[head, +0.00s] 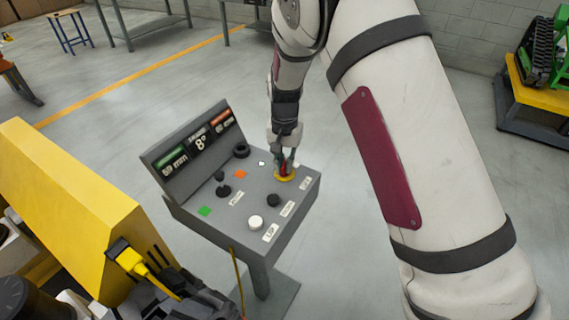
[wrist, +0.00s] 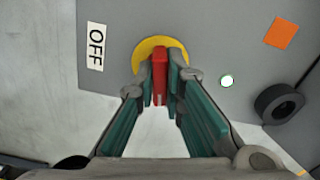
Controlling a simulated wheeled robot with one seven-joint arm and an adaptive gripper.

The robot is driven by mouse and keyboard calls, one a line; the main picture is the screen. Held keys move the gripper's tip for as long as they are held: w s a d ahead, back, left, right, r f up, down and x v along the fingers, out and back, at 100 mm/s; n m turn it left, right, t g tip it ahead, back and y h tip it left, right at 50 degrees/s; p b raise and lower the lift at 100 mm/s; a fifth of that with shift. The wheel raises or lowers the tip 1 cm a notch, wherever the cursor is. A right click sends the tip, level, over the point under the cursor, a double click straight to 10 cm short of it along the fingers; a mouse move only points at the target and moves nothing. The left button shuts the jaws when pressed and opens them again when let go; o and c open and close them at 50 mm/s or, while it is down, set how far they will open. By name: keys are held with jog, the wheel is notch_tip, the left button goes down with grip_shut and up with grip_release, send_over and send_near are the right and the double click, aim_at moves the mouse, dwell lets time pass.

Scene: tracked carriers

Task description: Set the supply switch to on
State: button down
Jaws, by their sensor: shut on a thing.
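The switch is a red handle (wrist: 160,75) on a round yellow plate (wrist: 150,48), at the far right corner of the grey console top. In the wrist view the handle stands upright in the picture, its lower end between the fingers. My gripper (wrist: 165,88) is shut on the red handle, one teal-padded finger on each side. A white OFF label (wrist: 96,47) lies left of the plate. In the head view my gripper (head: 284,165) reaches down onto the yellow plate (head: 284,179), and its fingers partly hide the handle. I see no ON label.
The grey console (head: 240,190) also bears a joystick (head: 221,186), a black knob (head: 273,200), a white button (head: 255,222) and a black ring-shaped knob (head: 241,150). Its display panel (head: 195,145) rises behind. A yellow machine (head: 75,210) stands close on the left.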

aim_at(284, 162)
jog(key=shift+m, duration=1.5)
jog(key=c, duration=1.7)
grip_release()
notch_tip(284, 162, up, 10)
jog(key=shift+r, duration=1.05)
